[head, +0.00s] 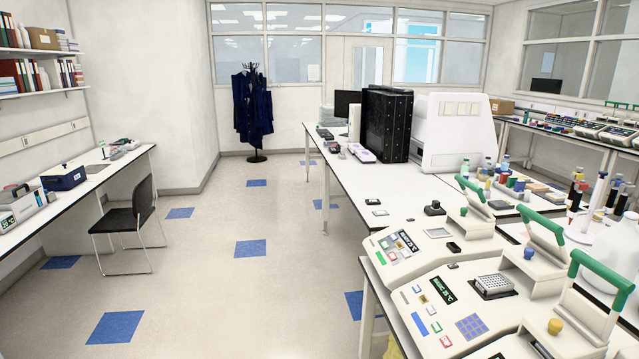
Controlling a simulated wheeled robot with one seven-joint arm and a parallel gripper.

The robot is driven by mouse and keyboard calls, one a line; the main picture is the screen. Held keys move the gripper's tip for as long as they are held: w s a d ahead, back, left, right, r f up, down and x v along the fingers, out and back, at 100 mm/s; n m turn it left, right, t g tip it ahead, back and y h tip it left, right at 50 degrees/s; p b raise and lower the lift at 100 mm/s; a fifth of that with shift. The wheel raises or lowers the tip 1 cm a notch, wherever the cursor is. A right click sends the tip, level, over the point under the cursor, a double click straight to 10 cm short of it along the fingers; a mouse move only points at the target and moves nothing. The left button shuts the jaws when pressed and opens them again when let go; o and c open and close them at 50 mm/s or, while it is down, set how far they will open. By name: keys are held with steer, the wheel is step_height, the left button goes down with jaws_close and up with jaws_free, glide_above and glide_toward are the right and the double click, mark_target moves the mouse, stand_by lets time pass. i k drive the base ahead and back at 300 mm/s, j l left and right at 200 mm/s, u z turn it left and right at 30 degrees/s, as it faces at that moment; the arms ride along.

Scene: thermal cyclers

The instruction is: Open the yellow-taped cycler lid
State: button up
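Cream thermal cyclers with green lid handles stand in a row on the right bench. The far cycler (415,262) has a coloured button panel and a green handle (471,188). The middle cycler (462,310) shows a bare metal block (494,285), and its lid (545,240) with a green handle looks raised. The nearest unit has a yellow knob (555,326) and a large green handle (604,268); the bottom and right picture edges cut it off. I cannot clearly make out yellow tape on any lid. My gripper is not in view.
The white bench (400,190) carries a black tower (386,124), a white instrument (452,133) and bottles. The floor aisle (215,260) left of it is clear. A black chair (130,225) stands by the left desk; a coat stand (253,110) is at the back.

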mark_target(560, 333)
steer(key=z, duration=1.55)
steer(key=i+j+u, duration=0.1)
steer(key=j+u, duration=0.2)
steer(key=u, duration=0.15)
steer(key=i+u, duration=0.15)
steer(key=u, duration=0.2)
steer(key=i+l+u, duration=0.15)
steer(key=u, duration=0.25)
steer(key=i+l+u, duration=0.1)
steer(key=u, duration=0.25)
